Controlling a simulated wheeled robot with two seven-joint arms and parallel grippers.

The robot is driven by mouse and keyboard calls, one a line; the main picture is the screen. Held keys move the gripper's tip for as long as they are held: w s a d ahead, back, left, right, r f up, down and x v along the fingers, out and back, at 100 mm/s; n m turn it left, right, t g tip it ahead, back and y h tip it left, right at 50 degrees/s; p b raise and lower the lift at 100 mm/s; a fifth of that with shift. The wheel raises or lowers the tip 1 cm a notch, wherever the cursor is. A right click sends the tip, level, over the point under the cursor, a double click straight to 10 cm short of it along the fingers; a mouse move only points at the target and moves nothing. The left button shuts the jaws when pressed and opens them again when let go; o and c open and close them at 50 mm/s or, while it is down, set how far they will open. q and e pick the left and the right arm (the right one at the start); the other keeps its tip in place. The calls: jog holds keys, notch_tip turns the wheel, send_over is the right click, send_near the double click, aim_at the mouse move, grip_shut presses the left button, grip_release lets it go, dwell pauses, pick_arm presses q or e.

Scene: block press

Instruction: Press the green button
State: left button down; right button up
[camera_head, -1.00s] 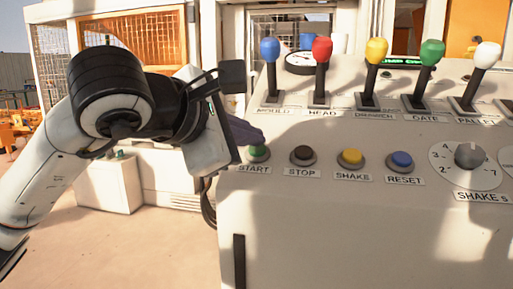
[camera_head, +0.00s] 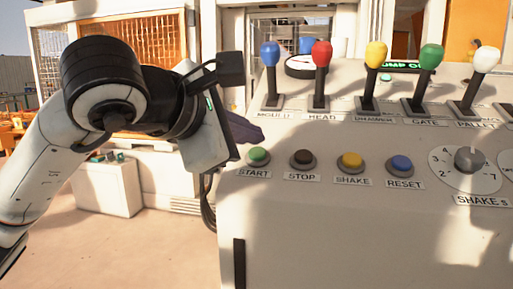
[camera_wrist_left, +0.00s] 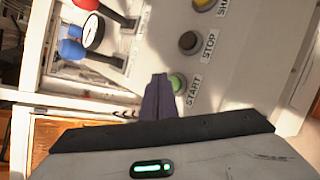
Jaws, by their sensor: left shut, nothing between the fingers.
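The green button (camera_head: 259,155) sits on the sloped panel above the START label, at the left end of the button row. It also shows in the left wrist view (camera_wrist_left: 177,83), right beside the fingertips. My left gripper (camera_head: 250,134) comes in from the left, its dark fingers shut and empty. In the head view the fingertips are just above and behind the button, apart from it, and the button's top is in full view. The fingers also show in the left wrist view (camera_wrist_left: 158,98). My right gripper is not in view.
Right of the green button are a dark STOP button (camera_head: 302,158), a yellow SHAKE button (camera_head: 351,161) and a blue RESET button (camera_head: 400,164). Levers with coloured knobs, such as the blue one (camera_head: 270,53), stand behind. A dial (camera_head: 467,160) is at the right.

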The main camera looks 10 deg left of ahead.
pick_arm(q)
jog(key=shift+r, duration=0.1)
jog(key=shift+s+r+p, duration=0.25)
jog(key=shift+r+p, duration=0.1)
jog(key=shift+r, duration=0.2)
jog(key=r, duration=0.1)
jog(key=s+r+p, duration=0.1)
jog(key=r, duration=0.1)
jog(key=s+r+p, duration=0.1)
jog(key=shift+r, duration=0.15)
dwell(0.5)
